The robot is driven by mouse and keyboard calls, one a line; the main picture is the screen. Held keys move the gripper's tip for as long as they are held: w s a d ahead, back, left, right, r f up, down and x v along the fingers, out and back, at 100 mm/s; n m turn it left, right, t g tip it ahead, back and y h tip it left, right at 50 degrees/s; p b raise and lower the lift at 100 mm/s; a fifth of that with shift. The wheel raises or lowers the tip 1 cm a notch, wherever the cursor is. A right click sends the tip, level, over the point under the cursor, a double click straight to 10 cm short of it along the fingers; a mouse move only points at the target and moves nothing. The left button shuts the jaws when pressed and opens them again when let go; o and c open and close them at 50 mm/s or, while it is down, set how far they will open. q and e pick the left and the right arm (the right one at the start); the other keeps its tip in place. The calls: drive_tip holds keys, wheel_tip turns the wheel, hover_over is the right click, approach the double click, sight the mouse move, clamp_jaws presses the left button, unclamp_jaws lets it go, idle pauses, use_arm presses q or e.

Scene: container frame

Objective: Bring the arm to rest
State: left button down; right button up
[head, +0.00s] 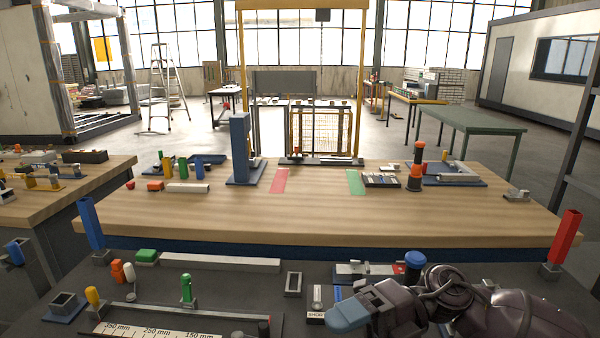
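My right arm (460,305) comes in from the lower right, over the dark near bench. Its gripper (348,314) points left and has a blue tip. The fingers are seen from above and overlap, so I cannot tell whether they are open or shut. Nothing shows held in it. It is just right of a small block labelled SHORT (316,308). My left gripper is not in view.
The near bench (235,284) holds a ruler plate (160,328), a green peg (186,288), a grey bar (220,264) and a blue knob (415,259) close behind my arm. A red post (567,236) stands at right. A wooden table (320,212) lies beyond, its front clear.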

drive_tip(key=w+d+f+m+t+h, duration=0.25)
drive_tip(key=d+f+m+t, duration=0.35)
drive_tip(key=m+t, duration=0.7)
drive_tip(key=w+d+f+m+t+h, duration=0.25)
drive_tip(key=d+f+m+t, duration=0.4)
drive_tip(key=m+t, duration=0.65)
drive_tip(key=s+d+f+m+g+h, duration=0.4)
drive_tip(key=s+f, duration=0.4)
drive_tip(key=f, duration=0.2)
drive_tip(key=s+d+f+m+g+h, duration=0.4)
drive_tip(key=s+d+f+m+h, duration=0.1)
drive_tip(key=f, duration=0.6)
drive_tip(key=s+m+h, duration=0.1)
drive_tip(key=s+m, duration=0.1)
drive_tip(key=shift+s+f+g+h, duration=0.3)
drive_tip(key=shift+s+h, duration=0.05)
drive_tip(key=shift+h, duration=0.05)
